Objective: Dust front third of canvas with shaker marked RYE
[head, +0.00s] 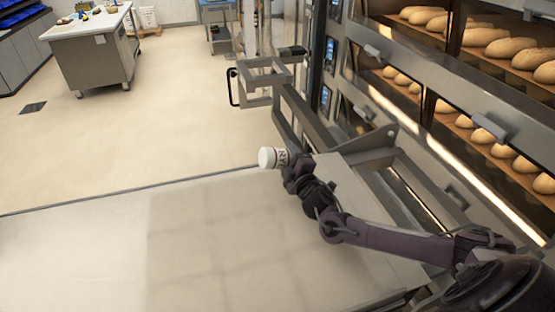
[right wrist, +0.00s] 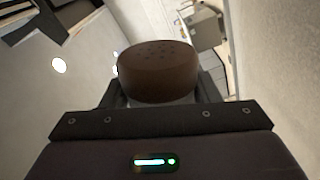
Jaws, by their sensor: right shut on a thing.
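My right gripper (head: 291,167) is shut on a white shaker (head: 268,158) above the far edge of the canvas. Dark letters on its side are partly hidden by the fingers; what shows looks like "RY". The shaker lies tilted onto its side, its pale end toward the left. In the right wrist view the shaker's brown cap (right wrist: 158,72) with small holes shows between the fingers. The canvas (head: 230,245) on the loader is beige, with a whiter area at the left. My left gripper is not in view.
The deck ovens (head: 430,95) with loaves (head: 485,37) behind glass stand at the right, close to my right arm. A metal loader frame (head: 300,110) rises beyond the canvas. A work table (head: 88,40) stands far left.

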